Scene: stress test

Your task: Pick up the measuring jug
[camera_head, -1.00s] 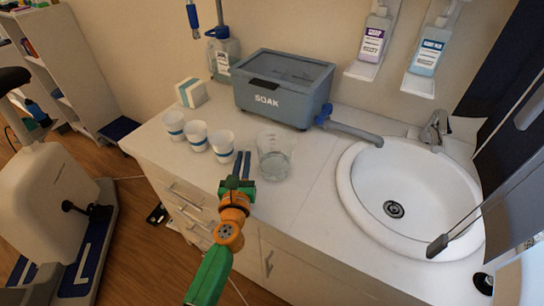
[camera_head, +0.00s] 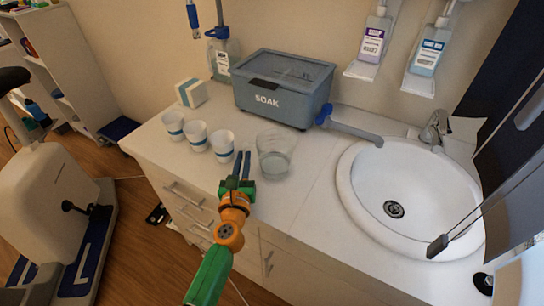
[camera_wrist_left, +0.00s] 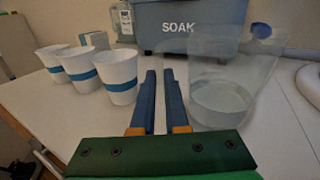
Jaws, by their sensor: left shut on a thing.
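The measuring jug (camera_head: 273,158) is clear, with some liquid low in it. It stands upright on the white counter, in front of the grey soak box. In the left wrist view the jug (camera_wrist_left: 222,100) is just right of my fingers. My left gripper (camera_head: 242,160) is at the jug's left side, its two blue fingers close together and pointing toward the box. In the left wrist view the gripper (camera_wrist_left: 160,88) is shut on the jug, at its left side. The gripped part is see-through and hard to make out. My right gripper is out of view.
Several white cups with blue bands (camera_head: 197,136) stand close on the left. The soak box (camera_head: 283,90) with a blue tap is behind. A sink (camera_head: 410,190) lies to the right. The counter (camera_head: 310,185) between jug and sink is clear.

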